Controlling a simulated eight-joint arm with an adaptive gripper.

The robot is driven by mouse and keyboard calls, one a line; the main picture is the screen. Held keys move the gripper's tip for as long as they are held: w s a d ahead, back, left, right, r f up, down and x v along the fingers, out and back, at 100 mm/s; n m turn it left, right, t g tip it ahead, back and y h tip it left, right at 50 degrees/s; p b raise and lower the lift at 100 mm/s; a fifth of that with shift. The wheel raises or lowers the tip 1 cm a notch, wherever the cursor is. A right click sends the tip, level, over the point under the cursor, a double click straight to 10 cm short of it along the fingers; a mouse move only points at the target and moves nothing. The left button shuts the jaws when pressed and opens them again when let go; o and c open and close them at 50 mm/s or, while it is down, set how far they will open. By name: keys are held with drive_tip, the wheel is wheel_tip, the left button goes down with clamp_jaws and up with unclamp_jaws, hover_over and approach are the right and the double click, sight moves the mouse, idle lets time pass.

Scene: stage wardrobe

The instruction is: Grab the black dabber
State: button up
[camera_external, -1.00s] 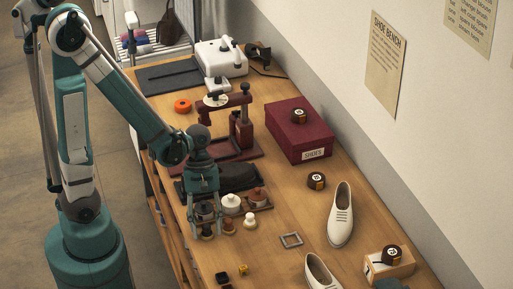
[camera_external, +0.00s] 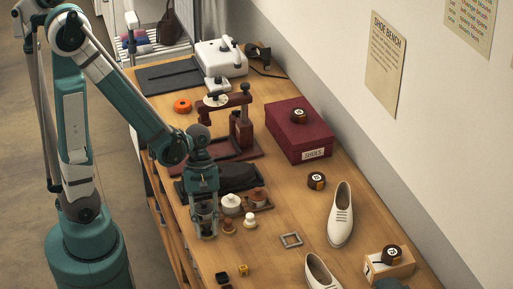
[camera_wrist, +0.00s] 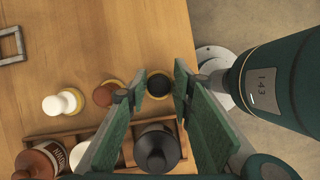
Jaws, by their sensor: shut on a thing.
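The black dabber (camera_wrist: 160,86) has a dark round top and a pale brown rim; in the wrist view it stands between my fingers. My gripper (camera_wrist: 160,84) is shut on it, pointing down. In the outside view my gripper (camera_external: 206,234) is low at the bench's near side, and its fingers mostly hide the dabber. A brown dabber (camera_wrist: 105,95) stands close beside the left finger, and a white dabber (camera_wrist: 62,103) stands further left. The white one also shows in the outside view (camera_external: 250,221).
A wooden tray (camera_wrist: 67,135) with several jars, one black-topped (camera_wrist: 157,146), sits close by the dabbers. A square metal buckle (camera_external: 291,240), white shoes (camera_external: 340,215) and a maroon box (camera_external: 299,131) stand to the right. The bench edge is close on the left.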

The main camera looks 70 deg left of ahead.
sight(206, 225)
drive_tip(key=shift+c, duration=0.3)
drive_tip(key=shift+r, duration=0.4)
drive_tip(key=shift+c, duration=1.3)
drive_tip(key=shift+r+p, duration=1.3)
drive_tip(key=shift+r, duration=3.25)
drive_tip(key=shift+c, duration=0.2)
